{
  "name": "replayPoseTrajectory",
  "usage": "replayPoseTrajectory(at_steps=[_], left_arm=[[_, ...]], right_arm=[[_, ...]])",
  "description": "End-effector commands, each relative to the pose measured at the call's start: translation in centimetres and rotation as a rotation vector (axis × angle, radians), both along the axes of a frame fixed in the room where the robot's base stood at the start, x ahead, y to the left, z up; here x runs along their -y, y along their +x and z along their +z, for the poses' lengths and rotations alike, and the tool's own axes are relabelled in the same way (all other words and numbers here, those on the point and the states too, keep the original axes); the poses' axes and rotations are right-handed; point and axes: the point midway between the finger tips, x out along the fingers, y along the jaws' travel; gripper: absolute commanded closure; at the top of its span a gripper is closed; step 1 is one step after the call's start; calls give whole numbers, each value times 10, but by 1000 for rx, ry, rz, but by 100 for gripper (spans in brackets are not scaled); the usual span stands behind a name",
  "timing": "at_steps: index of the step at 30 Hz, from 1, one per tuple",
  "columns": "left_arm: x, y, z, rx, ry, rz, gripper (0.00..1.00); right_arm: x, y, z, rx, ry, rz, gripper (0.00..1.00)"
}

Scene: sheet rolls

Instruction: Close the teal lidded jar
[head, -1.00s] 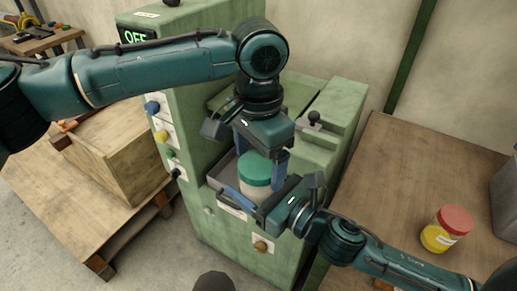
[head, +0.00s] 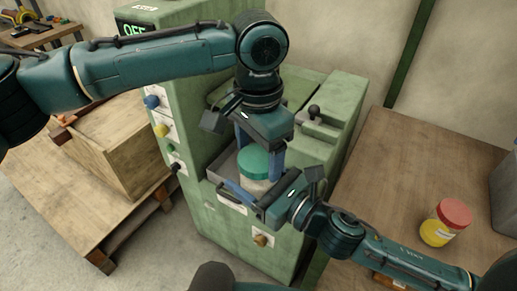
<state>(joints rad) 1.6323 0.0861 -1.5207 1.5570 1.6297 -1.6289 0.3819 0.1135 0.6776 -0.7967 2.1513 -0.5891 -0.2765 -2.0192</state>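The jar's pale body (head: 254,185) stands upright at the front of the green machine, partly hidden by my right gripper. Its teal lid (head: 254,162) sits over the body, level; whether it is fully seated cannot be told. My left gripper (head: 260,155) comes down from above, with its blue fingers close against opposite sides of the lid. My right gripper (head: 247,194) reaches in from the lower right at body height. One blue finger passes in front of the jar. Its other finger is hidden, so its grip on the body cannot be told.
The green machine (head: 225,235) has a dark tray around the jar and a black-knobbed lever (head: 314,111) behind it. A yellow jar with a red lid (head: 446,223) stands on the wooden table (head: 400,160) at right. A wooden crate (head: 115,145) is at left.

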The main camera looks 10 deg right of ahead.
Motion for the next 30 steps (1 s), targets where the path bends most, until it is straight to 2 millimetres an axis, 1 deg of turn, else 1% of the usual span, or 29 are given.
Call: replayPoseTrajectory(at_steps=[1,6,13,16,20,27,30], left_arm=[[0,0,0,0,0,0,23],[0,0,0,-1,0,0,10],[0,0,1,-1,0,-1,10],[1,0,7,1,-2,-1,10],[1,0,28,1,-4,-1,10],[1,0,80,2,-2,0,10],[1,0,97,1,-2,-1,10]], right_arm=[[0,0,1,2,1,1,96],[0,0,1,2,1,1,96],[0,0,1,2,1,0,96],[0,0,1,2,1,0,96],[0,0,1,2,1,0,96],[0,0,1,2,1,0,96],[0,0,1,2,1,0,96]])
